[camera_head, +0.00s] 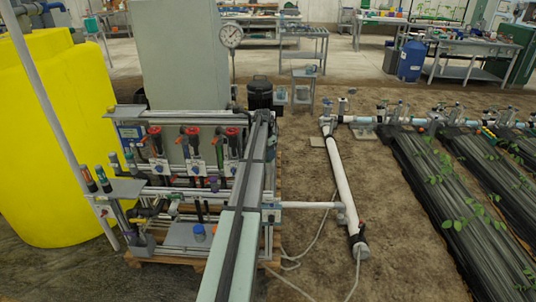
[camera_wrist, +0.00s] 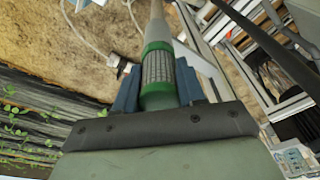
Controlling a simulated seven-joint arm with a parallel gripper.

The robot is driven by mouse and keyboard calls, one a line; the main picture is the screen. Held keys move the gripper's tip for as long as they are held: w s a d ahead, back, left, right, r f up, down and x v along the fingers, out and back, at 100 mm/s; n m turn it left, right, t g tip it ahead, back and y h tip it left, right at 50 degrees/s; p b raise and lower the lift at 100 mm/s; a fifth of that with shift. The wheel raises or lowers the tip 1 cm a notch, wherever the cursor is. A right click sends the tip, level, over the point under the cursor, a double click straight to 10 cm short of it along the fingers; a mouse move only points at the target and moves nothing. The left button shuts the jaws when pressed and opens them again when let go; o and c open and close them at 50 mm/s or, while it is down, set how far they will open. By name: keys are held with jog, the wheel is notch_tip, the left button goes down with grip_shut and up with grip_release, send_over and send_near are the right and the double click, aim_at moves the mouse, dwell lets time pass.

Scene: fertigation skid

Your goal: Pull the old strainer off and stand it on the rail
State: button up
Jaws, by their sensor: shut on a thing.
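In the wrist view, my gripper (camera_wrist: 157,88) is shut on the strainer (camera_wrist: 158,68), with a blue-grey finger on each side. The strainer is a grey mesh cylinder with a green collar at each end. The near green end sits between the fingers, close to the palm. A pale round pipe (camera_wrist: 151,20) lies in line beyond the far collar; I cannot tell whether they touch. I cannot make out my gripper or the strainer in the head view. The metal skid frame (camera_head: 180,190) has several horizontal rails; which one the task means is unclear.
The skid carries red-handled valves (camera_head: 191,131) and a blue-capped bottle (camera_head: 199,232). Coloured tubes (camera_head: 104,178) stand on a plate at its left. A yellow tank (camera_head: 45,140) is behind them. A white pipe (camera_head: 341,180) and loose hoses lie on the soil to the right.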

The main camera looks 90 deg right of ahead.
jog(key=shift+r, duration=0.3)
jog(key=shift+r, duration=1.5)
jog(key=shift+r, duration=0.1)
jog(key=shift+r, duration=1.45)
jog(key=w+a+f, duration=0.6)
jog(key=w+a, duration=0.1)
jog(key=a, duration=0.4)
notch_tip(320, 180, down, 7)
jog(key=shift+r, duration=0.1)
jog(key=shift+f, duration=1.95)
